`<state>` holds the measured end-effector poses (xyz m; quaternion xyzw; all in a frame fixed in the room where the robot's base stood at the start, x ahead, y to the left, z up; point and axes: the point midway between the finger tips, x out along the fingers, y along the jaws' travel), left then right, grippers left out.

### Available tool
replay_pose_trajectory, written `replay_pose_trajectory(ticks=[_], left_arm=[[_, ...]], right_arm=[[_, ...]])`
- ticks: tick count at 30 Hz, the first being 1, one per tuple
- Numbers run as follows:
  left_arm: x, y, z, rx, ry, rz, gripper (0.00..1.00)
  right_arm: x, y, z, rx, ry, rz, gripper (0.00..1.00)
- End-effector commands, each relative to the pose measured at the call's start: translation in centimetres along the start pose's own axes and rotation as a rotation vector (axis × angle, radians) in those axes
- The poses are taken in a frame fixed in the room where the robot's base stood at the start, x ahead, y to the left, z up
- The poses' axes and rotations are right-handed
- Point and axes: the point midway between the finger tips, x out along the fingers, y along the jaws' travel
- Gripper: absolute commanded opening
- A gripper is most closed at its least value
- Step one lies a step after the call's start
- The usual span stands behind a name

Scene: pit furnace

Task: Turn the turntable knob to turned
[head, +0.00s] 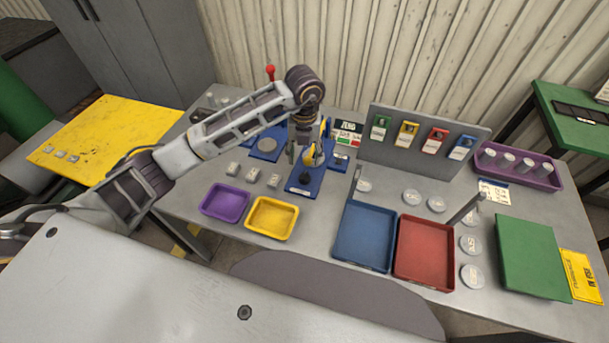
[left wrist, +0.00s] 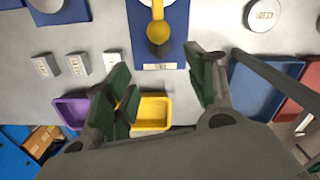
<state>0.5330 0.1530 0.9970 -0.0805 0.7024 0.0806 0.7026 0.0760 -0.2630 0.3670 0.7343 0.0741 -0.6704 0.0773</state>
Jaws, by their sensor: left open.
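A blue plate (head: 300,190) with a small label stands on the grey bench below my left gripper (head: 306,150). A yellow knob-like part (head: 314,156) rises from it, partly hidden by the gripper. In the left wrist view this yellow part (left wrist: 158,32), with a rounded end, lies ahead between the fingers. My left gripper (left wrist: 160,72) is open and empty, its dark green finger pads apart, with no visible contact. A grey round disc (head: 267,145) on another blue base is to the left; I cannot tell which is the turntable. My right gripper is out of view.
A purple tray (head: 224,216) and a yellow tray (head: 272,231) stand in front. Blue (head: 364,263) and red (head: 425,278) trays are to the right. Small grey blocks (head: 252,175) lie left of the plate. A grey panel (head: 375,151) with coloured tags stands behind.

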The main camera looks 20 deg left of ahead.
Motion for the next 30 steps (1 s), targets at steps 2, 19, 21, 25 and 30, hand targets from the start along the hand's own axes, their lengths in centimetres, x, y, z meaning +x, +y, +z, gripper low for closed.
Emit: replay_pose_trajectory(ticks=[2,19,21,25,30], left_arm=[[1.0,0.0,-0.1,0.0,0.004,0.0,0.56],[8.5,0.0,-0.1,0.0,0.003,0.001,0.56],[9.3,0.0,0.0,0.0,0.002,0.0,0.56],[10.3,0.0,0.0,0.0,0.002,0.0,0.56],[11.0,0.0,0.0,0.0,0.0,-0.001,0.56]], right_arm=[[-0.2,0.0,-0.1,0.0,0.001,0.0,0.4],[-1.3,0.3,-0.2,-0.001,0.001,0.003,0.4],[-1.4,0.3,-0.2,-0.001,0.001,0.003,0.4],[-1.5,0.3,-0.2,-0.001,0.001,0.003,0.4],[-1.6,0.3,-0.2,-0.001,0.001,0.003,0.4]])
